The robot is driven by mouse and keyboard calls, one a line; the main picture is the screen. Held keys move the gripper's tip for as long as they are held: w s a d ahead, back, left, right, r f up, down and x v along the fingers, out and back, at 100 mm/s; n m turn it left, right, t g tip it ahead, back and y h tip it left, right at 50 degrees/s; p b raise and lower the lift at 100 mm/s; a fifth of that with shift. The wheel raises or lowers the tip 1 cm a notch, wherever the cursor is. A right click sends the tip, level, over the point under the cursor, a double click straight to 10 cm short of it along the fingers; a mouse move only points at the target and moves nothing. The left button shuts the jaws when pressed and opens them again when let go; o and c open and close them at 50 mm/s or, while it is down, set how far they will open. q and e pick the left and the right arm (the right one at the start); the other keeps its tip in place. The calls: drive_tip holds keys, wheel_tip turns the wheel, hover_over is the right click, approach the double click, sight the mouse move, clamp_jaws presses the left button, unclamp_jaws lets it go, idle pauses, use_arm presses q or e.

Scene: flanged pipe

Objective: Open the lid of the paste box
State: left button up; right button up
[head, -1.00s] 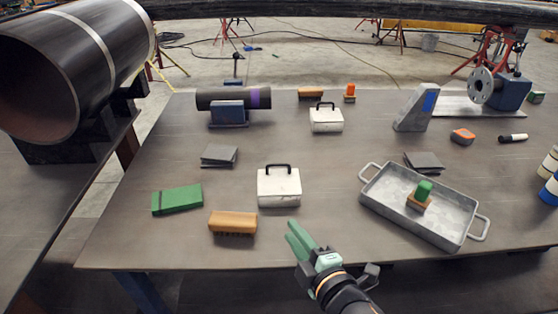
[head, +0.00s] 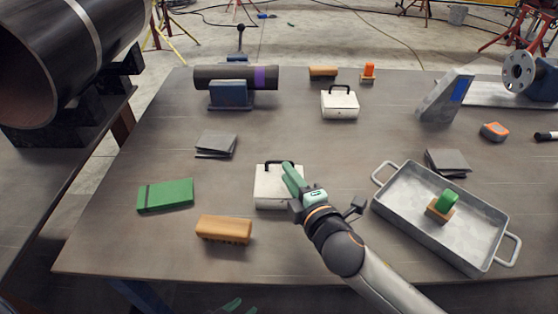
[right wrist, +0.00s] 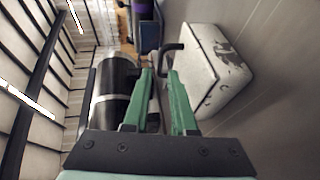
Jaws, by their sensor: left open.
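A white, scuffed box with a black handle on its lid (head: 268,196) stands on the near middle of the table, its lid shut. A similar white box (head: 340,105) stands farther back; I cannot tell by label which one holds paste. My right gripper (head: 290,176) is over the near box's right part and hides part of its handle. In the right wrist view its green fingers (right wrist: 160,78) are apart, and the black handle (right wrist: 172,47) shows at the fingertips, beside the white box (right wrist: 212,75). Only the green fingertips of my left gripper (head: 232,304) show, at the bottom edge.
A wooden brush (head: 224,230) and a green box (head: 165,195) lie left of the near box. A grey metal tray (head: 395,222) with a green-topped block stands to the right. Grey pads (head: 216,145) lie behind. A pipe (head: 235,77) rests at the back.

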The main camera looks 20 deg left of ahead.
sight(279, 162)
drive_tip(key=x, duration=0.6)
drive_tip(key=shift+w+a+b, duration=0.15)
drive_tip(key=shift+b, duration=0.15)
drive_tip(key=shift+c, duration=0.3)
clamp_jaws()
idle(0.9)
